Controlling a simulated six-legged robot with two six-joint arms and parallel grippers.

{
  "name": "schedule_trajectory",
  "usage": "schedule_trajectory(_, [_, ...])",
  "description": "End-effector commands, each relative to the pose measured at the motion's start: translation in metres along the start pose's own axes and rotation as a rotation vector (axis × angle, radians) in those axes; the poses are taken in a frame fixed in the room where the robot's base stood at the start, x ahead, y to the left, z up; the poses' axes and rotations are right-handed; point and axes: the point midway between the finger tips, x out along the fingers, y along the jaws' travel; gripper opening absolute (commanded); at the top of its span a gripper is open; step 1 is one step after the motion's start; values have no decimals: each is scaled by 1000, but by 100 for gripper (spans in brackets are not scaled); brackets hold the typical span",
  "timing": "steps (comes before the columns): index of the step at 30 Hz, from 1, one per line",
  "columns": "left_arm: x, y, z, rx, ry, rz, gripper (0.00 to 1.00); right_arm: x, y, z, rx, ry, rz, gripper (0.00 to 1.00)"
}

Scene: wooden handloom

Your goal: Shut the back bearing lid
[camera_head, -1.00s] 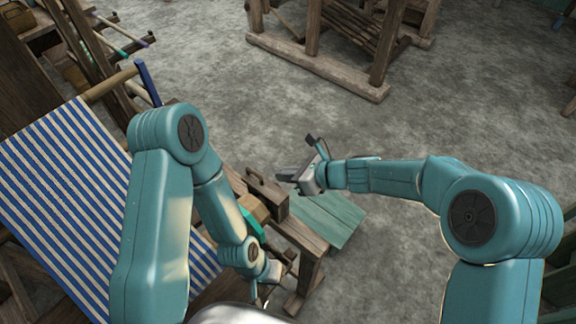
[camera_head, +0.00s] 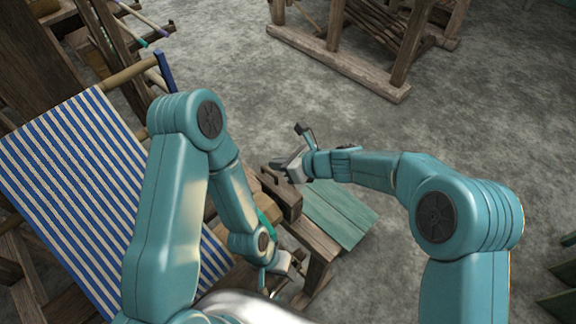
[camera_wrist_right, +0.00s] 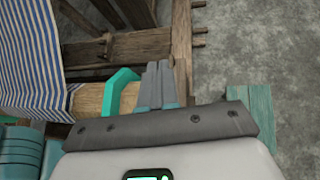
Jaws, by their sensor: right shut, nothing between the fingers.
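A dark wooden bearing block (camera_head: 290,206) with a handle-like piece on top sits on the loom's side beam; I cannot tell how its lid stands. A green curved piece (camera_wrist_right: 118,88) shows beside the end of a pale wooden roller (camera_wrist_right: 88,100) in the right wrist view. My right gripper (camera_head: 279,163) is shut and empty, just above and behind the block. In the right wrist view its fingers (camera_wrist_right: 158,84) lie right of the green piece, partly over the wooden beam (camera_wrist_right: 181,60). My left gripper (camera_head: 270,283) is low beside the loom, its jaws unclear.
Blue-and-white striped cloth (camera_head: 70,180) stretches over the loom at left. A teal plank bench (camera_head: 340,215) stands right of the beam. Another wooden frame (camera_head: 340,70) stands at the back.

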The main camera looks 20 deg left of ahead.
Motion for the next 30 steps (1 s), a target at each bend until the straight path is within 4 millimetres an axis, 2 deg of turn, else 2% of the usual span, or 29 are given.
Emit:
schedule_trajectory(3, [3,-1,0,0,0,0,43,15,-3,-1,-2,1,1,0])
schedule_trajectory(12, [10,-4,0,0,0,0,43,40,-10,-4,-1,0,1,0])
schedule_trajectory(19, [13,-5,0,0,0,0,43,49,-12,-4,-1,0,0,0])
schedule_trajectory(30, [13,-5,0,0,0,0,43,51,-12,-5,0,1,0,0])
